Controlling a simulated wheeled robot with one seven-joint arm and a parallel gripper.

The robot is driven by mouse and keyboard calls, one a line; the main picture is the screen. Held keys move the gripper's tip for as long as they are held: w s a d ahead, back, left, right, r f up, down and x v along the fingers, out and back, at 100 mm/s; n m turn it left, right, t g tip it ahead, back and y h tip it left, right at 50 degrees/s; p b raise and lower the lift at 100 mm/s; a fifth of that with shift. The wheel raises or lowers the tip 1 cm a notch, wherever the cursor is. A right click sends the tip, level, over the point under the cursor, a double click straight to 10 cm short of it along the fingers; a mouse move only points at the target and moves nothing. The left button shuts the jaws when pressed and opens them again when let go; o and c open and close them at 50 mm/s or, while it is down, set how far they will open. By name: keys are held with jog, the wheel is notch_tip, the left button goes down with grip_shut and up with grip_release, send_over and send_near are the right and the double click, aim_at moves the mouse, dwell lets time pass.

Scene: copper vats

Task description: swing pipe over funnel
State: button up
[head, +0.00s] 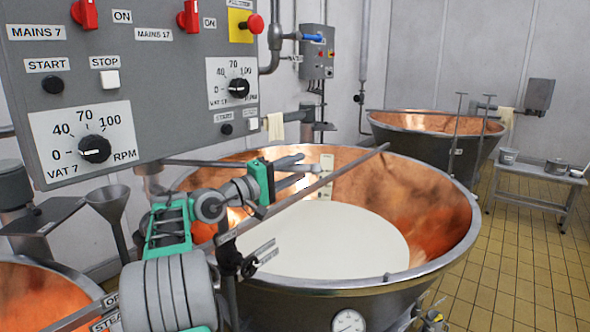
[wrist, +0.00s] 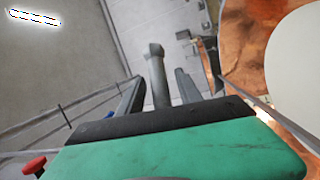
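A grey pipe with a knobbed end (wrist: 158,80) shows in the wrist view between the two fingers of my gripper (wrist: 158,92). A gap shows on each side of it, and I cannot tell its depth relative to the fingers. In the head view my gripper (head: 298,170) is open over the near-back part of the copper vat (head: 440,205), which holds white liquid. Which bar in the head view is this pipe is unclear. A grey funnel (head: 108,203) stands at the left, under the control panel, well left of my gripper.
A control panel (head: 135,70) with knobs and red switches hangs at upper left. A long thin bar (head: 325,185) crosses diagonally above the vat. A second copper vat (head: 435,122) and a low metal table (head: 540,172) stand behind at right. Tiled floor is clear at right.

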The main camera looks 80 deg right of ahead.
jog(key=shift+w+a+f, duration=0.1)
jog(key=shift+w+a, duration=0.15)
jog(key=shift+w, duration=0.05)
jog(key=r+b+v, duration=0.1)
jog(key=b+v, duration=0.6)
jog(key=b, duration=1)
jog(key=shift+f, duration=0.5)
